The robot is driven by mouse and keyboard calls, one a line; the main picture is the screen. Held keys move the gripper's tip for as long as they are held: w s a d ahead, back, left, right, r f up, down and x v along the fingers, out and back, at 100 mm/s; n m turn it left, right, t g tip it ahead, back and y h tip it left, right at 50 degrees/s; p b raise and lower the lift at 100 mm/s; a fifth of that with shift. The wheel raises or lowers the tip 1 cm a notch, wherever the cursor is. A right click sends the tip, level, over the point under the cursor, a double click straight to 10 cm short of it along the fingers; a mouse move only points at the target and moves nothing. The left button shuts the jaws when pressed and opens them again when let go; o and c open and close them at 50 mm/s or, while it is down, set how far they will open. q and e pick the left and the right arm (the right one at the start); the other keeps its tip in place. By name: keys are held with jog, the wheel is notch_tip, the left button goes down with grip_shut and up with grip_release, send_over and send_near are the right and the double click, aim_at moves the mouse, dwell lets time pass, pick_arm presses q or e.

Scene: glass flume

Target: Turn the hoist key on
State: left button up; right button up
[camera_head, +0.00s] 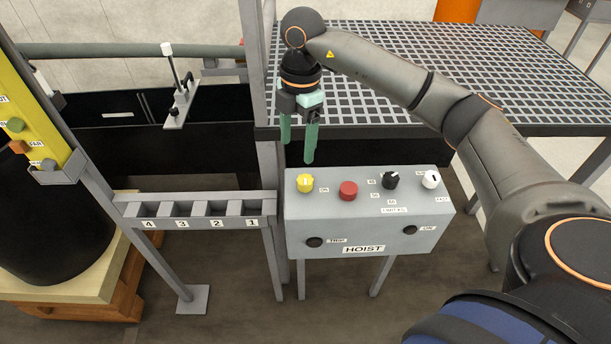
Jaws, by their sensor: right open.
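The grey control box marked HOIST (305,235) stands on legs right of centre. On its top are a yellow knob (305,183) with a pale mark, a red button (348,190), a black selector knob (390,180) and a white knob (431,179). Two dark round fittings, one at left (314,242) and one at right (410,230), sit on its front face. Which control is the key is not clear; the small labels are hard to read. My right gripper (297,150) points down, open and empty, above and behind the yellow knob, apart from it. My left gripper is out of view.
A grating platform (400,50) lies behind the box. A grey post (262,80) rises close beside my right gripper. A rack with numbered slots (200,222) is left of the box. A yellow panel (20,110) stands at far left.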

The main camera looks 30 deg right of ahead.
aim_at(305, 178)
jog(key=shift+m+h, duration=0.4)
jog(key=f, duration=0.3)
jog(key=d+f, duration=0.1)
jog(key=f, duration=0.3)
jog(key=d+f, duration=0.1)
jog(key=f, duration=0.3)
jog(key=shift+w+f+p, duration=0.1)
jog(key=shift+f+p, duration=0.1)
jog(key=shift+p, duration=0.15)
grip_shut()
